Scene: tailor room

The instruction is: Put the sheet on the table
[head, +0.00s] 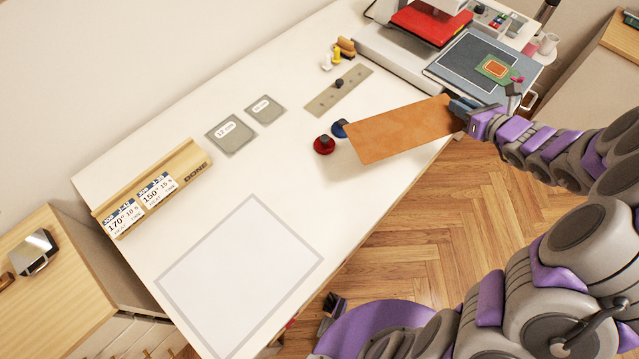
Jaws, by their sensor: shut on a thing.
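An orange-brown rectangular sheet (398,131) is held flat over the right front part of the white table (255,175). My gripper (462,108) is shut on the sheet's right end, near the table's front edge. The sheet's left end reaches close to a blue knob and a red knob. I cannot tell whether the sheet touches the table or hovers just above it. The gripper's fingertips are partly hidden at the sheet's edge.
A heat press with a red pad (430,25) and dark plate (470,60) stands at the back right. A red knob (324,145), grey squares (231,135) and a wooden card holder (152,188) lie on the table. A grey-outlined rectangle (240,275) at the front left is empty.

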